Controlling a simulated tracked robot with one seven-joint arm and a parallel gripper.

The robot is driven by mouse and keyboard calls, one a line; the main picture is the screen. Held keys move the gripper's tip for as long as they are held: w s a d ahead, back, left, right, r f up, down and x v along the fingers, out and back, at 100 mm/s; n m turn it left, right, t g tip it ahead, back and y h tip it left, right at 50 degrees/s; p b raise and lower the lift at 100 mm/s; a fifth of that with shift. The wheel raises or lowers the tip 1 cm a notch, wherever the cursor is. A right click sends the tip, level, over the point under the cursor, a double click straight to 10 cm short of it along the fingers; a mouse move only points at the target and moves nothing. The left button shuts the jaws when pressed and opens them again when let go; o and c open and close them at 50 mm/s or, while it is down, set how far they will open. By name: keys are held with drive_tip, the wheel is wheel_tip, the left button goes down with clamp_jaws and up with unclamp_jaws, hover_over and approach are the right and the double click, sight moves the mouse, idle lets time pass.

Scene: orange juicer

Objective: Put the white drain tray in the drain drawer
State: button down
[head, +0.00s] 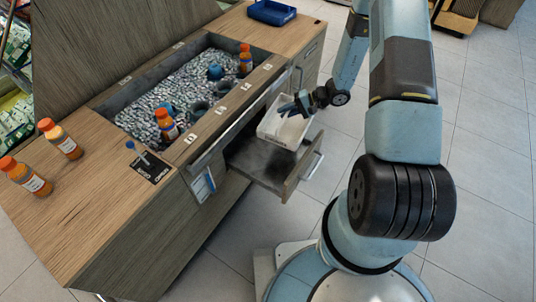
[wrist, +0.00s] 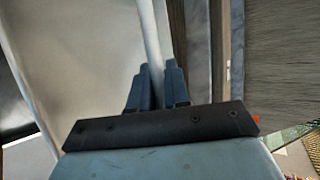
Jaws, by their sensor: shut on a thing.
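The white drain tray (head: 283,128) is held by my gripper (head: 290,106) above the open drain drawer (head: 262,170) in the head view. The tray is a shallow white box, and it seems to overlap the drawer's upper part. The drawer is pulled out of the counter, with a dark bare floor and a handle on its front. In the wrist view my gripper's blue fingers (wrist: 155,88) are shut on the thin white wall of the tray (wrist: 151,35). Whether the tray touches the drawer is hidden.
The wooden counter (head: 95,185) holds an ice bin (head: 180,92) with bottles and cups in it. Two orange-capped bottles (head: 62,140) stand at the left. A blue tray (head: 271,12) lies at the far end. A second, smaller drawer (head: 308,55) is at the far end.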

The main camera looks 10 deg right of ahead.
sight(292, 135)
drive_tip(key=shift+m+t, duration=0.6)
drive_tip(key=shift+m, duration=0.2)
drive_tip(key=s+a+f, duration=0.1)
drive_tip(key=a, duration=0.1)
drive_tip(key=s+a+f, duration=0.1)
drive_tip(key=a, duration=0.2)
drive_tip(key=s+a+f, duration=0.1)
drive_tip(key=a+f, duration=0.1)
drive_tip(key=a, duration=0.1)
drive_tip(key=shift+a+f, duration=0.1)
drive_tip(key=shift+a, duration=0.15)
drive_tip(key=shift+h, duration=0.3)
drive_tip(key=shift+s+a+f, duration=0.1)
drive_tip(key=shift+f, duration=2.4)
drive_tip(key=shift+s+a+f, duration=0.1)
drive_tip(key=shift+f, duration=2.4)
drive_tip(key=c, duration=1.1)
unclamp_jaws()
drive_tip(key=shift+d, duration=0.15)
drive_tip(key=v, duration=1.1)
drive_tip(key=shift+s+d+r, duration=0.15)
drive_tip(key=shift+d+r, duration=0.05)
drive_tip(key=shift+d, duration=0.1)
